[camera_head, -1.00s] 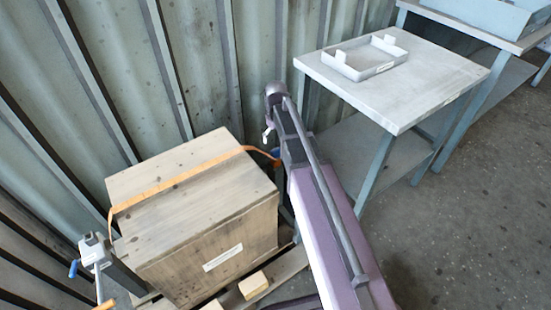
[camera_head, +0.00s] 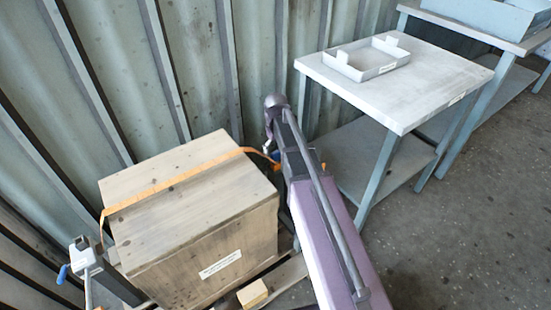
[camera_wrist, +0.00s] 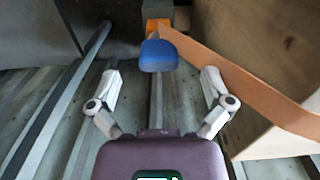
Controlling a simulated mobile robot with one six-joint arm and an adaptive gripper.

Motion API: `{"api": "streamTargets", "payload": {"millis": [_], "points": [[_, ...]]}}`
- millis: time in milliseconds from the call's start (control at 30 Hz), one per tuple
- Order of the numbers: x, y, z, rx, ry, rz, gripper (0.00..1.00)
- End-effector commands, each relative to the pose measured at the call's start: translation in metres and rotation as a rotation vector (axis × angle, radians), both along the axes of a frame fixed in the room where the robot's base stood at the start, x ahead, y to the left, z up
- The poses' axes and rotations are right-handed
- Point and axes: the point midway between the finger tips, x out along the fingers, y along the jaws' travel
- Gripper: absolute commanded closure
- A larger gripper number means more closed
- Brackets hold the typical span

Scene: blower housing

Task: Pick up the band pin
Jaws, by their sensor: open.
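A blue rounded knob, which looks like the head of the band pin (camera_wrist: 158,55), shows in the wrist view at the end of the orange band (camera_wrist: 245,85). Whatever lies behind the knob is hidden. My gripper (camera_wrist: 161,78) is open, with one finger on each side below the knob. The knob lies ahead between the finger lines, not gripped. In the head view, a bit of blue (camera_head: 275,156) shows beside my arm at the band's right end. My arm hides most of the gripper there.
The band crosses a wooden crate (camera_head: 215,235) close to the right finger. A post fitting with a blue handle (camera_head: 84,254) stands left of the crate. A ribbed wall (camera_head: 240,60) is behind. A table (camera_head: 440,85) with a grey tray (camera_head: 366,72) stands right.

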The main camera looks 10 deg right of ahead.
Motion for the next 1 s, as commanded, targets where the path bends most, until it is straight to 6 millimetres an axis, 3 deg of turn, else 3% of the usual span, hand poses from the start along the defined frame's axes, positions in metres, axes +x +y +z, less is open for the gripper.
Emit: {"api": "streamTargets", "payload": {"millis": [267, 1000], "points": [[0.001, 0.0, -0.005, 0.0, 0.0, 0.0, 0.0], [0.005, 0.001, -0.052, 0.0, 0.0, 0.0, 0.0]]}}
